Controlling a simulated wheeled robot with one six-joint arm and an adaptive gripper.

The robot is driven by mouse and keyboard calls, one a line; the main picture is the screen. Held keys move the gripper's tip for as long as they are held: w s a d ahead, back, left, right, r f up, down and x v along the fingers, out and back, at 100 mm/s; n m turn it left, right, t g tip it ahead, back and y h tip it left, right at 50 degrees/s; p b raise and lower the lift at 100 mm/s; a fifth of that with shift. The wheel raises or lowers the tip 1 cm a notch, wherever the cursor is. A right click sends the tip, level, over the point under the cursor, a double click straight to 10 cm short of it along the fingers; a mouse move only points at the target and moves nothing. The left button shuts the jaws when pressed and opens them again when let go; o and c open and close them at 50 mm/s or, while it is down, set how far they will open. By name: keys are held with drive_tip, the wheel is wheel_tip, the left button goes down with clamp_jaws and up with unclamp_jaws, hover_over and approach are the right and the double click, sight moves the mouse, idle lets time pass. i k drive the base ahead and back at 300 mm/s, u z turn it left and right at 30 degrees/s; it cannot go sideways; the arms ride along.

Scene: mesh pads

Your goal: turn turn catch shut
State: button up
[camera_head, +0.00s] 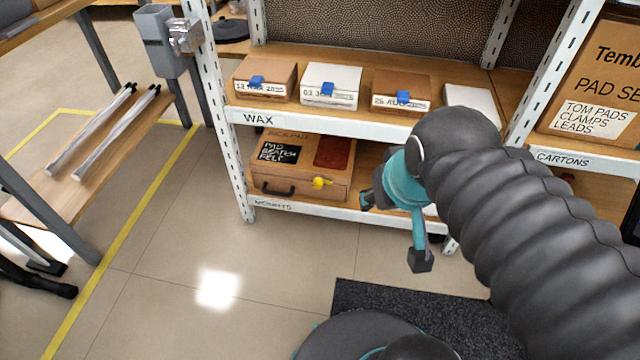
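A brown case (345,185) with a black handle sits on the lower shelf. A yellow catch (320,183) is on its front, right of the handle; its lever appears to point right, but it is too small to tell whether it is fastened. The lid has a dark label and a dark red patch. My gripper (394,230), teal with black fingertips, is to the right of the case, in front of the shelf. Its fingers are spread apart with nothing visible between them. My arm hides the shelf's right part.
The upper shelf (278,119), marked WAX, overhangs the case and holds several boxes with blue tabs. A white upright (222,130) stands left of the case. A wooden bench (40,210) is at the left.

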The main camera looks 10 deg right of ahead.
sight(318, 182)
drive_tip(key=z, duration=0.85)
drive_tip(key=k, duration=0.6)
drive_tip(key=u, duration=0.25)
